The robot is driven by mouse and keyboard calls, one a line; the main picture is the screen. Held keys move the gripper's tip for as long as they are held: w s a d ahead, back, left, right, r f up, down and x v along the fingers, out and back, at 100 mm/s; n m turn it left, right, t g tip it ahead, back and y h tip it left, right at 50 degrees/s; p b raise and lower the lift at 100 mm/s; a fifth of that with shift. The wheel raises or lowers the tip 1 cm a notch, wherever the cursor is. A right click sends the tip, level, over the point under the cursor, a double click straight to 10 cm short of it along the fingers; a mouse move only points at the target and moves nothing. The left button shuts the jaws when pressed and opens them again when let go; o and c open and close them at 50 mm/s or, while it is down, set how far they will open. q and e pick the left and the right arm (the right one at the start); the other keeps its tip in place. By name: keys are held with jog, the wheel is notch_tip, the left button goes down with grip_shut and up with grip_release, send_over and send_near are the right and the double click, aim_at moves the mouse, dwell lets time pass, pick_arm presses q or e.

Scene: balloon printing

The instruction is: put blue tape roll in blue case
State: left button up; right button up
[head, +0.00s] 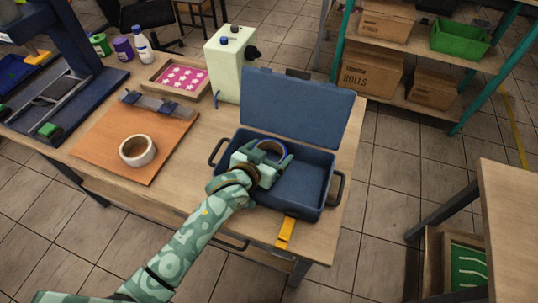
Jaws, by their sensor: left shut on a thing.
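The blue case (308,183) stands open on the workbench, its lid (297,108) tilted up at the back. My left gripper (272,165) is over the left half of the case, shut on the blue tape roll (271,147). The right half of the case looks empty. My right gripper is not in view.
A white tape roll (138,151) lies on an orange-brown board (119,165) at left. A pale green machine (230,62) stands behind the case. A yellow-orange object (286,233) lies at the bench's front edge. A shelf with cardboard boxes (372,73) is at the back right.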

pick_arm(q)
jog(key=shift+f, duration=0.1)
jog(key=shift+f, duration=0.1)
jog(key=shift+s+a+f, duration=0.1)
jog(key=shift+s+f, duration=0.1)
jog(key=shift+f, duration=0.45)
jog(key=o, duration=0.9)
jog(key=shift+s+f, duration=0.1)
jog(key=shift+f, duration=0.05)
jog(key=shift+c, duration=0.2)
jog(key=s+r+p, duration=0.1)
jog(key=s+a+r+p, duration=0.1)
jog(key=r, duration=0.1)
jog(key=shift+s+a, duration=0.2)
jog(key=p+v, duration=0.2)
jog(key=v, duration=0.6)
jog(key=shift+s, duration=0.2)
jog(key=shift+a+r, duration=0.1)
jog(key=shift+r, duration=0.05)
